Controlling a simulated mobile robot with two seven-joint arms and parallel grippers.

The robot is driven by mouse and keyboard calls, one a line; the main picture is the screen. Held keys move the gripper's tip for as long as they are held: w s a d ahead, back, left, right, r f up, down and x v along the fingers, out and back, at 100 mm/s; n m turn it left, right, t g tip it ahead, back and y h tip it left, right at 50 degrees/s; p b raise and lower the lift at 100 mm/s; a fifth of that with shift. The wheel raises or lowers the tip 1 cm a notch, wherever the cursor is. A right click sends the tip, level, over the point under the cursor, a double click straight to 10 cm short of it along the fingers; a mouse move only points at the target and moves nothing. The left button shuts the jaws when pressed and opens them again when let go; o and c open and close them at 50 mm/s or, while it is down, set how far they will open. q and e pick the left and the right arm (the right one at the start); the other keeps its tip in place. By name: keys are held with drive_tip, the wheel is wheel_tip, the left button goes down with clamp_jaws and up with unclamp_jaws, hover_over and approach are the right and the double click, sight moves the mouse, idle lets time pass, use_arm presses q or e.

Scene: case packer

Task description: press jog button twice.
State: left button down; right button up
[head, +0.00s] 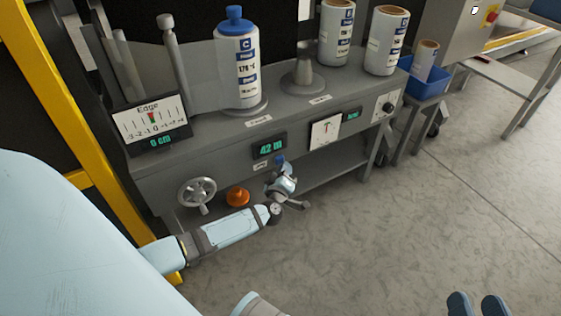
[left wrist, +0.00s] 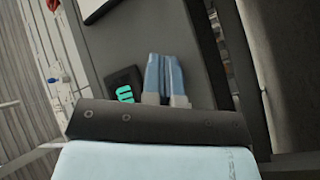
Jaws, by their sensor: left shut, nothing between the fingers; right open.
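The jog button itself does not show clearly. A small white label, too small to read for sure, sits on the grey machine front below the green "42" display (head: 269,147). My left gripper (head: 281,161) is beside that label, its fingertips pointing at the panel just below and right of the display. In the left wrist view the left fingers (left wrist: 165,76) are together and empty in front of the grey panel, with a green display (left wrist: 125,93) to their left. Whether they touch the panel I cannot tell. My right gripper (head: 476,303) is open and empty above the floor at the bottom right.
A handwheel (head: 197,193) and an orange knob (head: 237,196) stick out left of my left gripper. A dial plate (head: 324,133) and a dark knob (head: 388,106) are to its right. The floor at right is clear.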

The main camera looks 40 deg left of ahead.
use_arm(q)
drive_tip(key=shift+w+a, duration=0.2)
drive_tip(key=shift+a, duration=0.2)
idle(0.5)
drive_tip(key=shift+d, duration=0.1)
drive_tip(key=shift+s+d+p, duration=0.35)
drive_tip(key=shift+d+p, duration=0.2)
drive_tip(key=shift+d, duration=0.2)
drive_tip(key=shift+s+d+p, duration=0.3)
drive_tip(key=shift+s+d, duration=0.05)
drive_tip(key=shift+d, duration=0.4)
drive_tip(key=shift+s+d+p, duration=0.3)
drive_tip(key=shift+d+p, duration=0.05)
drive_tip(key=shift+d, duration=0.45)
drive_tip(key=shift+s+d+p, duration=0.3)
drive_tip(key=shift+s+d, duration=0.05)
drive_tip(key=shift+d, duration=0.4)
idle(0.8)
